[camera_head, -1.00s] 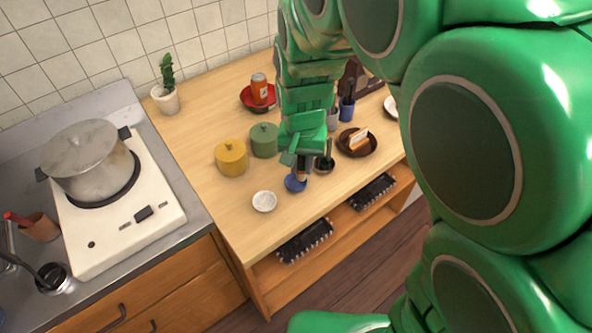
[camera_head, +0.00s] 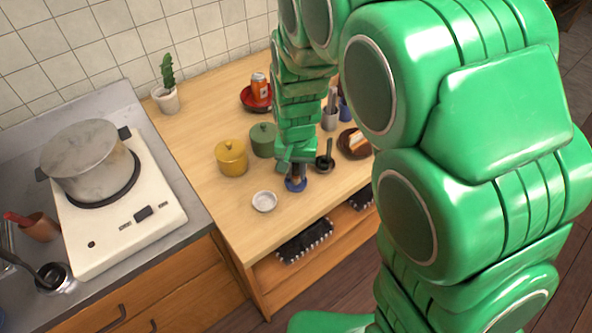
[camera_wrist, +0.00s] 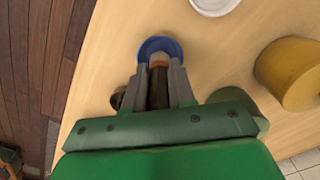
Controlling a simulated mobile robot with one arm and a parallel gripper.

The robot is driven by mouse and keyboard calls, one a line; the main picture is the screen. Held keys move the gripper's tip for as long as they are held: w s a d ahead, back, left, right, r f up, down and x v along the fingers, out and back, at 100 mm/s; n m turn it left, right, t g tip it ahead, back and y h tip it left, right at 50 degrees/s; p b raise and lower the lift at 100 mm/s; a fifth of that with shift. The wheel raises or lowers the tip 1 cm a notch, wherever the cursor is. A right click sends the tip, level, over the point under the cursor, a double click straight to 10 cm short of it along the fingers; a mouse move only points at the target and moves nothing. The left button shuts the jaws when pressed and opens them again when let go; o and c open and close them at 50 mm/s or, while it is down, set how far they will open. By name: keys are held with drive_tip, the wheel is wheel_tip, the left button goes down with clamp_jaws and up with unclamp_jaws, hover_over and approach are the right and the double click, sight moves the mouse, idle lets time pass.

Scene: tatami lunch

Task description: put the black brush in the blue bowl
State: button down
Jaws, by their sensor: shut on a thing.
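The blue bowl (camera_head: 296,187) is a small round dish on the wooden counter, just below my gripper (camera_head: 297,174) in the head view. In the wrist view the blue bowl (camera_wrist: 150,46) lies beyond the fingertips, partly hidden by them. My gripper (camera_wrist: 160,68) is shut on the brush (camera_wrist: 158,88), which has a dark handle, a tan band and a paler end pointing at the bowl. The brush end overlaps the bowl in the picture; I cannot tell whether it touches it.
A small white dish (camera_head: 264,202) sits left of the blue bowl. A yellow pot (camera_head: 232,159) and a green pot (camera_head: 262,141) stand behind. A small dark bowl with an upright stick (camera_head: 325,164) is close on the right. The counter's front edge is near.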

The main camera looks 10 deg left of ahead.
drive_tip(key=shift+f, duration=0.5)
drive_tip(key=shift+f, duration=0.15)
drive_tip(key=c, duration=0.9)
unclamp_jaws()
drive_tip(key=shift+c, duration=0.2)
wheel_tip(320, 180, up, 12)
drive_tip(key=shift+r, duration=0.2)
drive_tip(key=s+d+r, duration=0.5)
drive_tip(key=s+d, duration=0.4)
drive_tip(key=d, duration=0.3)
drive_tip(key=s+d+g, duration=0.1)
drive_tip(key=s+d, duration=0.4)
drive_tip(key=s, duration=0.3)
drive_tip(key=s+d, duration=0.4)
drive_tip(key=s, duration=0.4)
drive_tip(key=shift+d+r+g, duration=0.35)
drive_tip(key=shift+r+g, duration=0.05)
drive_tip(key=shift+r, duration=0.05)
